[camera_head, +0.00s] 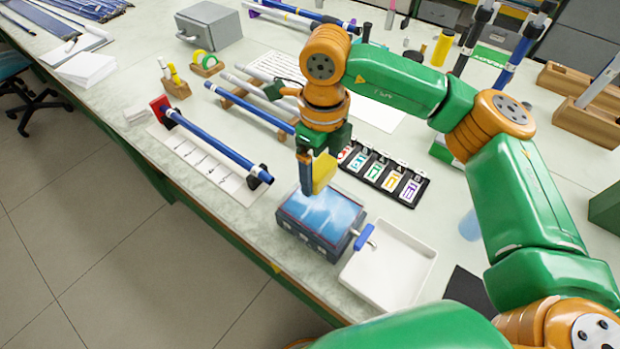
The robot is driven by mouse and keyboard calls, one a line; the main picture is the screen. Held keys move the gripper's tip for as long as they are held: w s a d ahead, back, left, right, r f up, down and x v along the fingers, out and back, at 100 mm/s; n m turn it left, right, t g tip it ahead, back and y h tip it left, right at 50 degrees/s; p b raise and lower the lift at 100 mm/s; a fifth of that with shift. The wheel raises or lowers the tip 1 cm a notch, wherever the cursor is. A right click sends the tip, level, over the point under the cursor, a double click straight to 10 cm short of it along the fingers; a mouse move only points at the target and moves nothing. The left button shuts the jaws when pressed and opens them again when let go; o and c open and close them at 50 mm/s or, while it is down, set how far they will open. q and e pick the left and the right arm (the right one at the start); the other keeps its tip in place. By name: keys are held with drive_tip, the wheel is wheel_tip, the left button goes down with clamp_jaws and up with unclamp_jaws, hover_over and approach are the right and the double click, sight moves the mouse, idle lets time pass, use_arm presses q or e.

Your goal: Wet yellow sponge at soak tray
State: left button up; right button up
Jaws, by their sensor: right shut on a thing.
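My right gripper (315,178) is shut on a yellow sponge (324,171), and one dark finger partly hides it. The gripper points down over a dark blue-grey box (312,238) with a light-blue, water-like top, which looks like the soak tray. The sponge is above or at the far edge of this box; I cannot tell whether it touches the surface. A blue-handled lever (364,237) sticks out from the box's right side. My left gripper is not in view.
An empty white tray (388,293) stands right of the box. A black rack of coloured cards (384,174) lies behind. A blue rod (218,147) rests on supports over a white strip at left. The table's front edge runs close before the box.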

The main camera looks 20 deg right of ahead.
sight(324, 185)
drive_tip(key=shift+s+d+f+b, duration=0.25)
drive_tip(key=shift+s+f+b, duration=0.05)
drive_tip(key=shift+s, duration=0.2)
wheel_tip(324, 185, down, 10)
drive_tip(key=b, duration=0.7)
drive_tip(key=shift+b, duration=0.4)
drive_tip(key=shift+r, duration=0.1)
drive_tip(key=shift+r+p, duration=2.35)
drive_tip(key=shift+r, duration=1)
wheel_tip(324, 185, up, 4)
drive_tip(key=p, duration=0.3)
drive_tip(key=shift+r, duration=0.15)
drive_tip(key=shift+s, duration=0.1)
